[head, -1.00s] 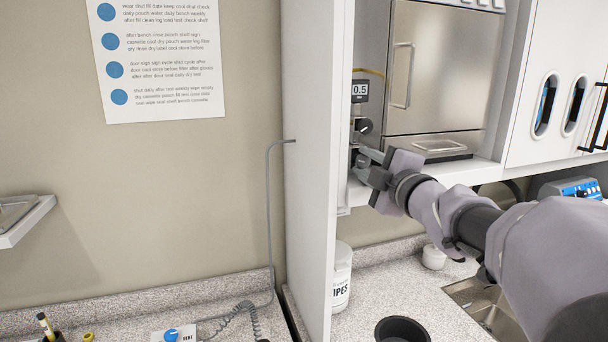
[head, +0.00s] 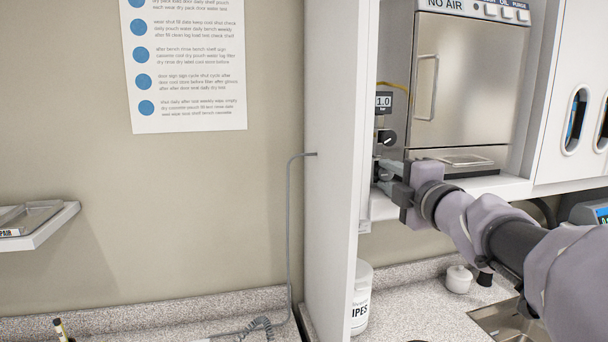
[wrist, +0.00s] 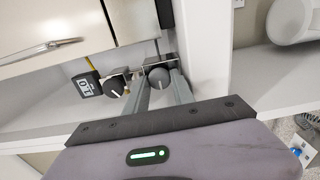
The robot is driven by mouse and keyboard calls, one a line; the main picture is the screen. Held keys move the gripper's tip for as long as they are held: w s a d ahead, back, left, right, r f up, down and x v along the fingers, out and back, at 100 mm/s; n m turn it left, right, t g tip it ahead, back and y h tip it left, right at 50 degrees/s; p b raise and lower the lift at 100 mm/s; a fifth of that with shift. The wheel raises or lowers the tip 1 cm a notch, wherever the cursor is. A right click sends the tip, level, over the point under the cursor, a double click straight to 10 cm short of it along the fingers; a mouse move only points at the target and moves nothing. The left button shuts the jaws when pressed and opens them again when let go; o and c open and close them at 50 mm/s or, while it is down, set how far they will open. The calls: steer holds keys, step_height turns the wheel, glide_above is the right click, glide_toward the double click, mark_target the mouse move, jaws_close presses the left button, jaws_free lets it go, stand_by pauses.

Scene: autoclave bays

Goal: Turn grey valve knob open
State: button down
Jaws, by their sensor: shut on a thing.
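The grey valve knob (wrist: 159,78) has a pale pointer line and sits between my two fingers in the wrist view. My gripper (wrist: 164,84) is shut on it, one finger on each side. In the head view my gripper (head: 388,172) reaches the lower left of the steel autoclave (head: 466,90) and mostly hides the grey knob. A darker knob with a white pointer (wrist: 117,88) is beside it in the wrist view; it also shows in the head view (head: 387,138), just above my gripper. A small display (head: 384,102) above reads 1.0.
A white side panel (head: 335,150) stands close to the left of my gripper. A white shelf (head: 490,187) runs under the autoclave.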

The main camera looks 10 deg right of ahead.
steer(key=c, duration=1.1)
jaws_free()
steer(key=shift+f, duration=0.1)
